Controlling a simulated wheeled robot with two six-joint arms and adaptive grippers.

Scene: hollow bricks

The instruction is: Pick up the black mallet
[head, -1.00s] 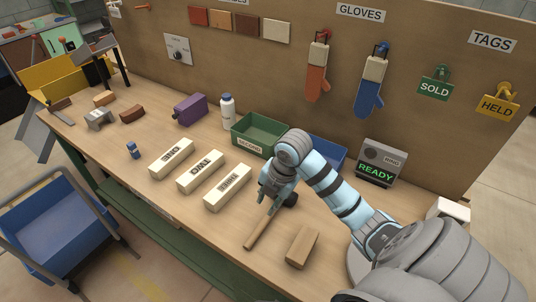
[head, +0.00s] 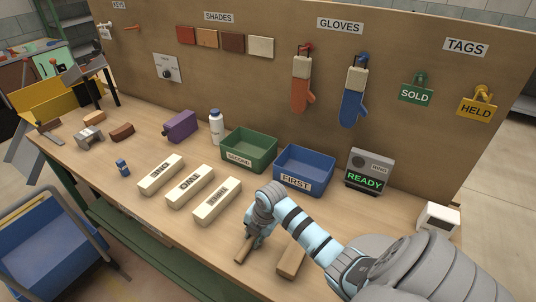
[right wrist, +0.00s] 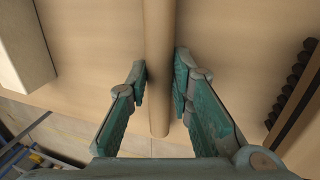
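The mallet's brown wooden handle (head: 242,249) lies on the bench below my right gripper. The black head, if still at its far end, is hidden behind my right arm in the head view. My right gripper (head: 254,238) is low over the handle. In the right wrist view the handle (right wrist: 160,45) runs between the two green fingers of my gripper (right wrist: 161,85). A small gap shows on the left side, and the right finger is very close to the handle; contact cannot be told. The fingers are open. My left gripper is out of view.
White brick THREE (head: 217,203) lies to the left. Blue bin FIRST (head: 304,167) and green bin SECOND (head: 248,151) stand behind.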

